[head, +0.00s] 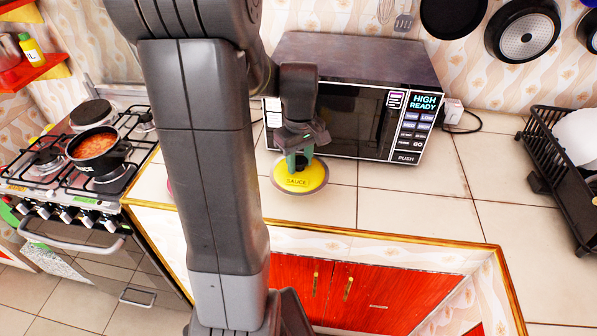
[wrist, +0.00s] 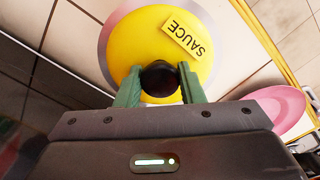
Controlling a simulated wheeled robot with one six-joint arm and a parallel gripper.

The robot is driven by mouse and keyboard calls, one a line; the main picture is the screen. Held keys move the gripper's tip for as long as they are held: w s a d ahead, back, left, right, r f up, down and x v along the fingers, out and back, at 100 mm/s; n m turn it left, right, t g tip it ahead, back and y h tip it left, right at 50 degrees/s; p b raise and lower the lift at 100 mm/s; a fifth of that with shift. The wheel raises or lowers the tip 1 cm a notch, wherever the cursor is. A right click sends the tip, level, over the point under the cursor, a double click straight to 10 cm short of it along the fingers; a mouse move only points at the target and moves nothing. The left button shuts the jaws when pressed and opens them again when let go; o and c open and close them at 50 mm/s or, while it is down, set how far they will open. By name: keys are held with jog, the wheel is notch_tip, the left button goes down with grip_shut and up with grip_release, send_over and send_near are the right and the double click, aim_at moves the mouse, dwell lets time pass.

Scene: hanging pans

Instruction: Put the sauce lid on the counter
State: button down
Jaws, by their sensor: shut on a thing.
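The sauce lid (head: 301,176) is a round yellow disc with a paler rim, a "SAUCE" label and a dark knob. It lies flat at the counter (head: 385,205) in front of the microwave; I cannot tell whether it touches the surface. My gripper (head: 299,157) is above it, pointing down, with its green fingers shut on the knob. In the wrist view the lid (wrist: 150,40) fills the upper middle, and the dark knob sits between the fingertips (wrist: 160,82).
A microwave (head: 350,115) stands just behind the lid. A pot of red sauce (head: 95,146) is on the stove at the left. A black dish rack (head: 560,165) is at the right. A pink plate (wrist: 275,108) shows in the wrist view. The counter right of the lid is clear.

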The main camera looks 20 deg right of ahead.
aim_at(300, 172)
jog(key=shift+f, duration=2.15)
jog(key=shift+f, duration=0.25)
jog(key=c, duration=0.9)
grip_release()
jog(key=shift+r, duration=0.1)
jog(key=shift+c, duration=0.2)
notch_tip(300, 172, up, 12)
jog(key=shift+r, duration=0.15)
